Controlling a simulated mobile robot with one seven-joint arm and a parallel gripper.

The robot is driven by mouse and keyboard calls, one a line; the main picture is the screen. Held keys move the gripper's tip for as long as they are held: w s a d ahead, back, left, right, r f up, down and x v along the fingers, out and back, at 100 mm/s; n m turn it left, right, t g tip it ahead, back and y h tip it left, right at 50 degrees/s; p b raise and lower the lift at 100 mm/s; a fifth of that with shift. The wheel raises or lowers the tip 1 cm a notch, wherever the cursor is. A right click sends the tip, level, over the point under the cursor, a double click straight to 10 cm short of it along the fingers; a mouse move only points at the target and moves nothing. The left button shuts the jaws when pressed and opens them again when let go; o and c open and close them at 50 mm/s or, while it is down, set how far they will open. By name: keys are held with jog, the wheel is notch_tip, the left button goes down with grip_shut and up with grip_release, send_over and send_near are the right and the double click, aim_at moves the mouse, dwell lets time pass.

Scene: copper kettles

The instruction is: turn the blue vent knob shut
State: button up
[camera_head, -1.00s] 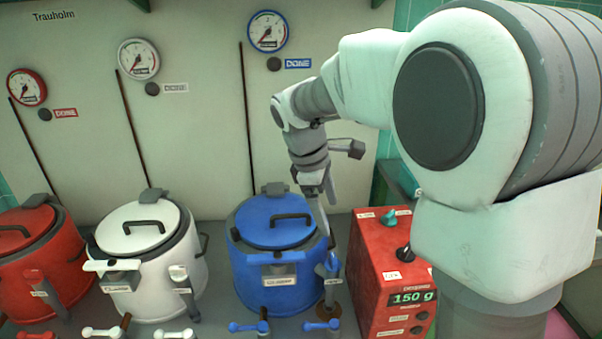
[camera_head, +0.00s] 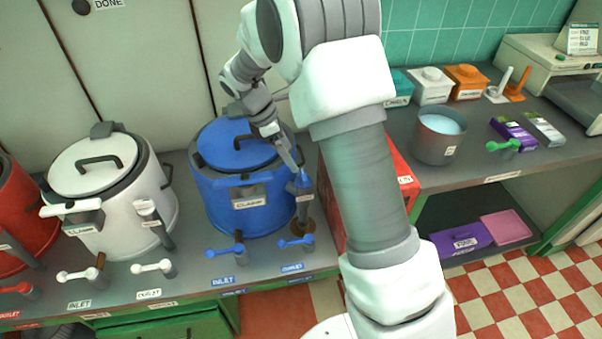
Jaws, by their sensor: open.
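The blue kettle (camera_head: 233,190) stands on the grey counter with its lid on and its lid clamp bar at the front. A blue knob-like fitting (camera_head: 303,182) tops a short post at the kettle's right side, above a brown round base; it looks like the vent knob, but its label is too small to read. My gripper (camera_head: 292,157) points down from the upper left, with its fingertips just above or at this fitting. It is open and seems empty. Whether the fingers touch or straddle the fitting cannot be told. Blue inlet (camera_head: 225,251) and outlet (camera_head: 296,242) handles sit in front.
A white kettle (camera_head: 100,190) stands to the left, with a red one (camera_head: 8,215) beyond it. A red box (camera_head: 403,180) is partly hidden behind my arm. A pot of blue liquid (camera_head: 438,138) stands on the right counter, with lidded boxes behind.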

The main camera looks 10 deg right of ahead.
aim_at(303, 174)
jog(key=b+x, duration=0.1)
jog(key=x, duration=0.7)
jog(key=shift+d+f, duration=0.1)
jog(key=shift+f, duration=0.2)
jog(key=c, duration=1.4)
